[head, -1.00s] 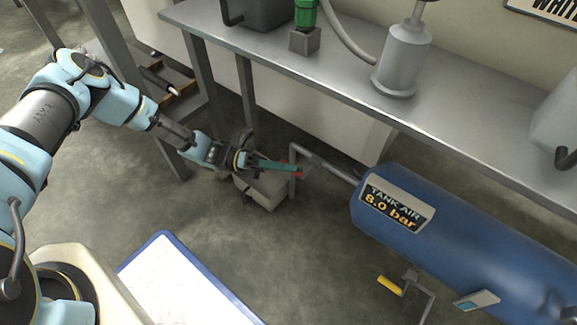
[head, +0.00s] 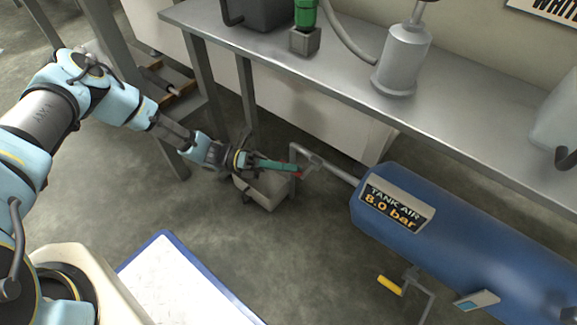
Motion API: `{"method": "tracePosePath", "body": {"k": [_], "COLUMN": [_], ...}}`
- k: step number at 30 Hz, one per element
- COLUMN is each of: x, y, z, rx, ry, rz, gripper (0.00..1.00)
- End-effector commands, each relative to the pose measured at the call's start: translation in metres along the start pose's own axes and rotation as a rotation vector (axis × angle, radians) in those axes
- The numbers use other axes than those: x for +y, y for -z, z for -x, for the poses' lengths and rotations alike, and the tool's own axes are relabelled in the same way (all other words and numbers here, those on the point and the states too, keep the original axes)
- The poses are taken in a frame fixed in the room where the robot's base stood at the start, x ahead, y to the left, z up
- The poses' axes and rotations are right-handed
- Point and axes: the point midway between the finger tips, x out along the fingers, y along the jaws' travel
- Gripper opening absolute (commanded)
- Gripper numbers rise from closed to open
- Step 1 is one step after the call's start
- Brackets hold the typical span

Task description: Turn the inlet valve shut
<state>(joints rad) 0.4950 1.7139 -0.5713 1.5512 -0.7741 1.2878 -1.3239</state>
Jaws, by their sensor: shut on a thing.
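The inlet pipe (head: 338,172) runs from the left end of the blue air tank (head: 470,238) to a bend under the bench. The valve body is too small and covered to make out clearly. The tank's display reads 8.0 bar.
A grey box (head: 264,190) stands on the floor just below my gripper. The metal bench (head: 330,75) overhangs behind, with its legs close to my arm. A yellow-handled valve (head: 390,285) sits under the tank.

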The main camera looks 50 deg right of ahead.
Motion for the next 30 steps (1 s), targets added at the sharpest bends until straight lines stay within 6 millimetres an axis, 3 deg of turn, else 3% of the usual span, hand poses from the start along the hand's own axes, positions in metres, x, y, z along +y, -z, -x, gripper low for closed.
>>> {"method": "tracePosePath", "body": {"k": [14,30], "x": [-0.006,-0.028], "y": [-0.004,-0.015], "z": [-0.001,-0.011], "rx": [0.035,0.281], "ry": [-0.047,-0.385], "rz": [-0.019,-0.158], "gripper": [0.0,0.0]}}
